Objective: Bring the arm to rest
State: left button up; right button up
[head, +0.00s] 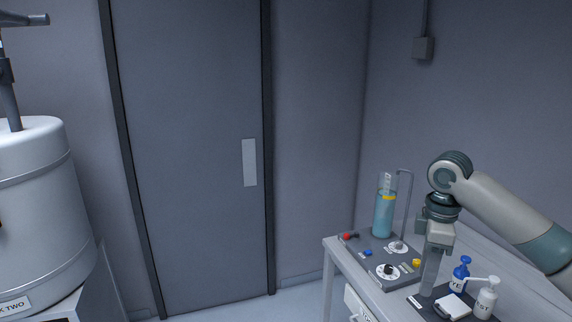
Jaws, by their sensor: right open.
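My right arm (500,207) comes in from the right edge, bent at the wrist. My right gripper (430,285) points down over the bench (338,259), its jaws open, with nothing seen between them. Its fingers show nearly edge-on, and I cannot tell whether the tips touch the dark tray (415,299) below. My left gripper is not in view.
A control panel (367,262) with knobs and a tall cylinder of blue liquid (384,213) stands left of the gripper. A blue bottle (460,277) and a white bottle (486,301) stand close on its right.

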jog(key=w+a+f+m+t+y+b, duration=0.1)
jog(key=w+a+f+m, duration=0.1)
jog(key=f, duration=0.8)
jog(key=w+a+f+m+y+b, duration=0.1)
jog(key=w+f+m+b, duration=0.15)
jog(key=f, duration=0.85)
jog(key=w+a+f+m+t+b, duration=0.1)
jog(key=w+a+f, duration=0.15)
jog(key=f, duration=0.75)
jog(key=s+d+f+m+t+b, duration=0.1)
jog(key=s+f+m, duration=0.15)
jog(key=f, duration=1.05)
jog(key=s+d+f+m+b, duration=0.1)
jog(key=s+f, duration=0.3)
jog(key=f, duration=0.9)
jog(key=s+d+f+m+h+b, duration=0.2)
jog(key=s+f+b, duration=0.1)
jog(key=s+f, duration=2.05)
jog(key=s+a+f+b, duration=0.1)
jog(key=s+f, duration=0.3)
jog(key=s, duration=0.7)
jog(key=s+a+f+g+b, duration=0.1)
jog(key=s+f, duration=0.3)
jog(key=s, duration=0.7)
jog(key=s+a+f+g+b, duration=0.1)
jog(key=s+f, duration=0.3)
jog(key=s, duration=0.8)
jog(key=shift+a, duration=0.45)
